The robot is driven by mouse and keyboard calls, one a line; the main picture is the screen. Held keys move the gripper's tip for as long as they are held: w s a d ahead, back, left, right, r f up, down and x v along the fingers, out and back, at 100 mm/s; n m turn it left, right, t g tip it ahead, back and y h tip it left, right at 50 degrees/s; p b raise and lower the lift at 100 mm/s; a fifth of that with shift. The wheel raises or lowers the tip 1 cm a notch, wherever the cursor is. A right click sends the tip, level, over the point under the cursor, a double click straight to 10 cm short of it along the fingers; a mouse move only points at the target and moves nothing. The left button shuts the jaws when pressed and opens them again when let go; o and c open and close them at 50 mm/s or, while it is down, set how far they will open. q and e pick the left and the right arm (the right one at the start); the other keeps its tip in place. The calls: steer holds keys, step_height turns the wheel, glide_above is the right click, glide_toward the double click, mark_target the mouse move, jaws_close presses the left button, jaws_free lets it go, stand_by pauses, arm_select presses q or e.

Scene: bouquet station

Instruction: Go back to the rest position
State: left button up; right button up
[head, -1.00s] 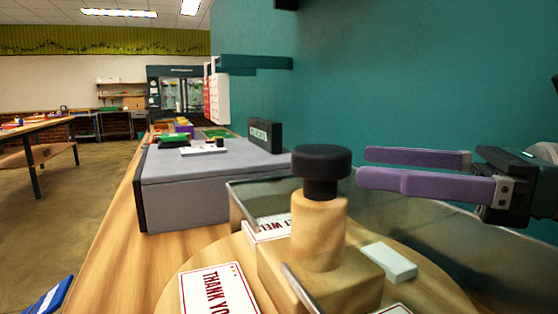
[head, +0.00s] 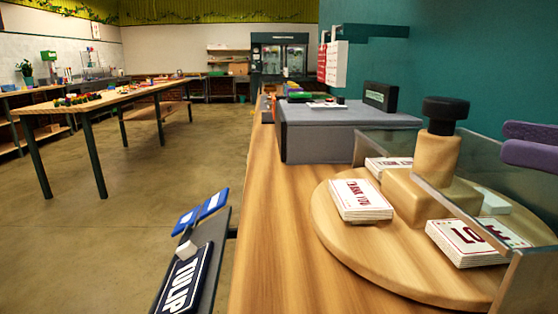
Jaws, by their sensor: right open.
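My right gripper (head: 530,146) shows at the right edge of the head view, with its purple fingers apart and empty. It is to the right of the wooden stamp-like post with a black knob (head: 436,140) and touches nothing that I can see. The rest of that gripper is cut off by the picture edge. My left gripper is not in view.
A round wooden turntable (head: 340,238) carries stacks of cards (head: 360,200) and a clear panel (head: 440,170) on the wooden counter (head: 262,255). A grey box (head: 340,135) stands behind. A TULIP sign (head: 184,283) is at front left. Open floor lies left.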

steer(key=shift+s+a+f+n+g+p, duration=0.3)
steer(key=shift+s+a+f+n, duration=0.15)
steer(key=shift+s+a, duration=0.1)
steer(key=shift+s+a+f+n+g+p, duration=0.2)
steer(key=shift+s+a+f+n+p, duration=0.1)
steer(key=shift+s+a+n, duration=0.2)
steer(key=s+a+f+n+g+h+p, duration=0.45)
steer(key=s+a+f+n+p, duration=0.2)
steer(key=n, duration=0.55)
steer(key=s+d+r+n+g+h+p, duration=0.3)
steer(key=s+d+n+h+p, duration=0.2)
steer(key=s+n+h+p, duration=0.75)
arm_select(q)
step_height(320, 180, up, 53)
steer(key=p, duration=3.2)
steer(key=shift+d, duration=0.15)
arm_select(e)
steer(key=w+r+n+y, duration=0.1)
steer(key=r+y, duration=0.1)
steer(key=r, duration=1.5)
steer(key=w+r+n+y, duration=0.1)
steer(key=w+r+y, duration=0.1)
steer(key=r, duration=1.6)
steer(key=shift+r, duration=0.35)
